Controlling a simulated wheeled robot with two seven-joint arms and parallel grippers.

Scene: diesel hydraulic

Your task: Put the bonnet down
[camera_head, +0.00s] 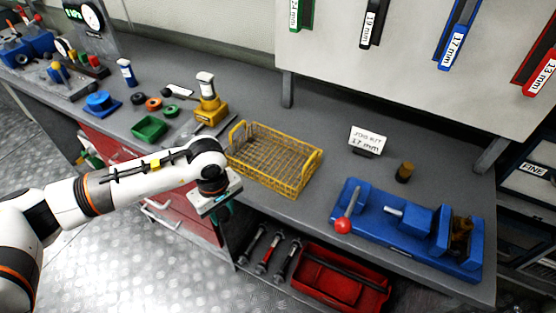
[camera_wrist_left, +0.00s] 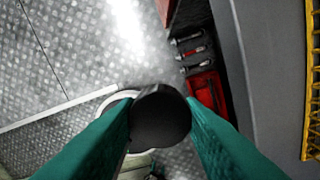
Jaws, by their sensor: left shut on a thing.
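My left gripper (camera_head: 221,213) hangs just off the front edge of the workbench, in front of the yellow wire basket. In the left wrist view its two teal fingers (camera_wrist_left: 160,122) are shut on a dark, round-faced piece, the bonnet (camera_wrist_left: 160,117). The floor shows beneath it. In the head view the bonnet is hidden by the hand or too small to tell. My right gripper is not in view.
The yellow wire basket (camera_head: 272,158) looks empty on the grey bench (camera_head: 330,110). A blue vise (camera_head: 408,227) stands to the right, a green tray (camera_head: 149,129) to the left. A red tray (camera_head: 342,279) and several tools lie on the shelf below. Bare bench lies behind the basket.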

